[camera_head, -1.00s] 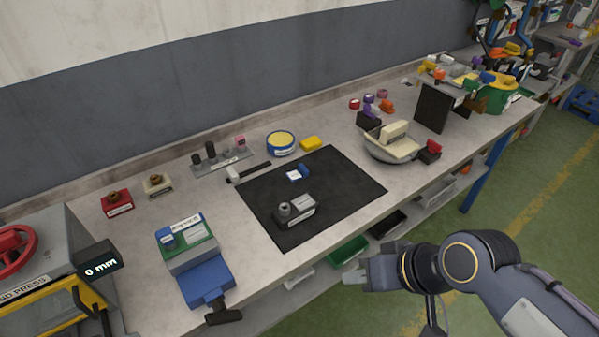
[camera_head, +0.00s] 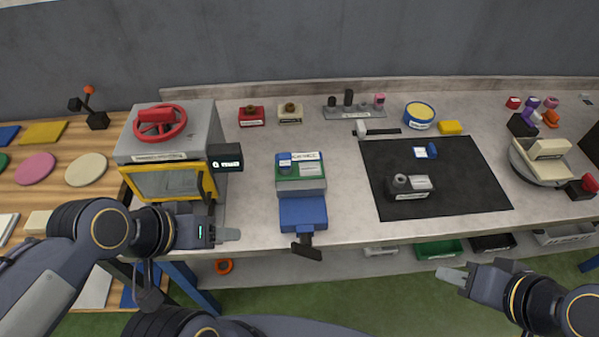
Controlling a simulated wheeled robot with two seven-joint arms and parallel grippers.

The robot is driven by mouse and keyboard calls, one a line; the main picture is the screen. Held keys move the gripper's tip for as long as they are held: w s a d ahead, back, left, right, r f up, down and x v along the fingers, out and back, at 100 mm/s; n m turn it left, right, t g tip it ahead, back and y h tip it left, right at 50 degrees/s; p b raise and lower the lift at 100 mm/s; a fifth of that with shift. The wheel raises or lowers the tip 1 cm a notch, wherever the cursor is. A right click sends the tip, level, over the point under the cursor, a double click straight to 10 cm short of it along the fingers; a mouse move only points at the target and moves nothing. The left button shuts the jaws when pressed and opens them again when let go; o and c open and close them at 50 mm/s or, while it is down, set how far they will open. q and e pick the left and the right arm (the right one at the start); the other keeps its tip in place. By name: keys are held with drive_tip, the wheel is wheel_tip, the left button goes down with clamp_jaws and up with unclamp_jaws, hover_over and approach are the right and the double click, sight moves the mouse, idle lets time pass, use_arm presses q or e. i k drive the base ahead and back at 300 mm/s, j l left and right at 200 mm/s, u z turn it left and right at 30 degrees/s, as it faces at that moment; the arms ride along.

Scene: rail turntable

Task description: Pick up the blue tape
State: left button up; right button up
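A small blue item with a white label (camera_head: 426,152) lies on the black mat (camera_head: 450,185), near the mat's back edge. It looks like the blue tape, but it is too small to be sure. My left gripper (camera_head: 230,234) is at the front edge of the bench, before the press and far left of the mat. My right gripper (camera_head: 452,275) is in front of the bench edge, nearer to me than the mat. Both are well apart from the blue item, and nothing shows in either. Whether their fingers are open is unclear at this angle.
A grey labelled block (camera_head: 410,187) sits on the mat in front of the blue item. A yellow-topped round tin (camera_head: 420,113), a yellow block (camera_head: 451,127) and a hammer (camera_head: 375,130) lie behind it. A blue vise (camera_head: 303,212) and a press (camera_head: 165,150) stand left.

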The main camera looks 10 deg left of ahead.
sight(429, 152)
drive_tip(key=u, duration=0.3)
drive_tip(key=l+u, duration=0.65)
drive_tip(key=k+l+u, duration=0.1)
drive_tip(key=u, duration=0.25)
drive_tip(key=l+u, duration=0.15)
drive_tip(key=l, duration=0.65)
drive_tip(key=k+l+u, duration=0.15)
drive_tip(key=l, duration=0.65)
